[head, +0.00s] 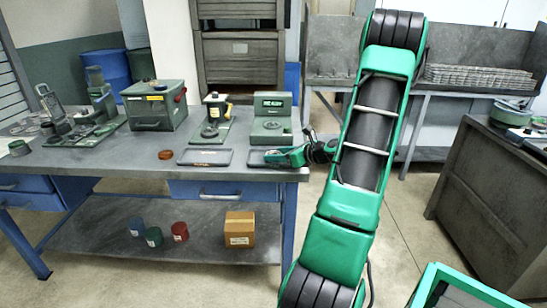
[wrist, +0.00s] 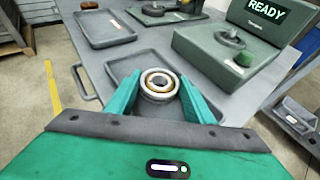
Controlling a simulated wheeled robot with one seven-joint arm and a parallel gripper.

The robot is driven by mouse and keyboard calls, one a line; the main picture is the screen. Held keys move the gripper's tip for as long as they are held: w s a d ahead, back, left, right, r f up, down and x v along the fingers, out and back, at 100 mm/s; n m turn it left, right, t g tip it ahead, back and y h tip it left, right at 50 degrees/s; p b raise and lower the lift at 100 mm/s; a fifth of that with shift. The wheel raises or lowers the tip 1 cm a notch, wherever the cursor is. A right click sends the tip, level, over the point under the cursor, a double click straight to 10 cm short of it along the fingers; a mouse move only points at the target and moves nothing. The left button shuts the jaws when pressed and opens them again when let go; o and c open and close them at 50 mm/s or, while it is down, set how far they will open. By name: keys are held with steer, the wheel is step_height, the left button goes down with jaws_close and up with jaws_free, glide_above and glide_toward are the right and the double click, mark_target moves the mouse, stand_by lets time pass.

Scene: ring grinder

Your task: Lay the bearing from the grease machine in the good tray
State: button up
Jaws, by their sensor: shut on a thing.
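My gripper (head: 284,157) is low at the right front of the workbench, over the right-hand grey tray (head: 258,160). In the wrist view my gripper (wrist: 163,92) is shut on the bearing (wrist: 159,82), a shiny steel ring with a tan inner part. The bearing is between the green fingertips, over the same tray (wrist: 113,70); I cannot tell whether it touches the tray floor. That tray shows no other part. A second grey tray (head: 205,157) lies to its left and looks empty in the wrist view (wrist: 104,28). I see no readable label on either tray.
A green machine (head: 270,118) behind the right tray shows READY in the wrist view (wrist: 240,45), with a ring on it. A smaller station (head: 214,118) stands to its left. A brown round dish (head: 165,155) lies left of the trays. The bench's right edge is close.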

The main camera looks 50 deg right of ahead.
steer(key=o, duration=1)
steer(key=shift+f, duration=0.1)
steer(key=shift+c, duration=0.2)
